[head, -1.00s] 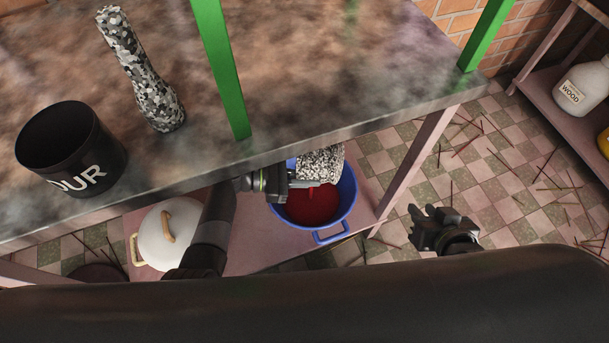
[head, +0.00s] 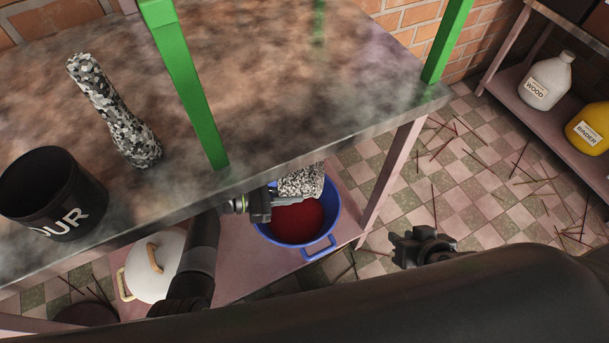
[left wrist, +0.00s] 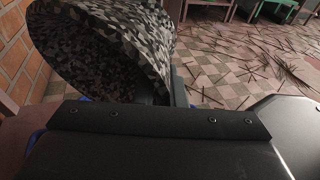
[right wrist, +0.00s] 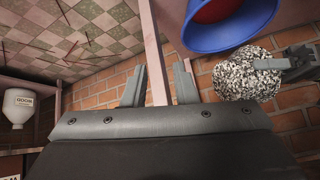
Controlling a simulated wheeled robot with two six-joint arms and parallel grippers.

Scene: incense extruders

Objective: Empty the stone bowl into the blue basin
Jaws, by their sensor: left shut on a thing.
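The speckled grey stone bowl (head: 301,181) is tilted on its side over the blue basin (head: 318,246) in the head view. My left gripper (head: 272,200) is shut on the bowl's edge. The bowl fills the upper left of the left wrist view (left wrist: 105,45) and also shows in the right wrist view (right wrist: 245,75). Red material (head: 298,217) lies in the basin. The bowl's inside is hidden in the head view. My right gripper (head: 400,247) is away to the right of the basin; its fingers (right wrist: 160,85) are apart and empty in the right wrist view.
The basin and a white lidded pot (head: 152,268) stand on a lower shelf (head: 245,277) under the stone-topped table (head: 290,110). Green posts (head: 187,95) rise there. Sticks litter the floor.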

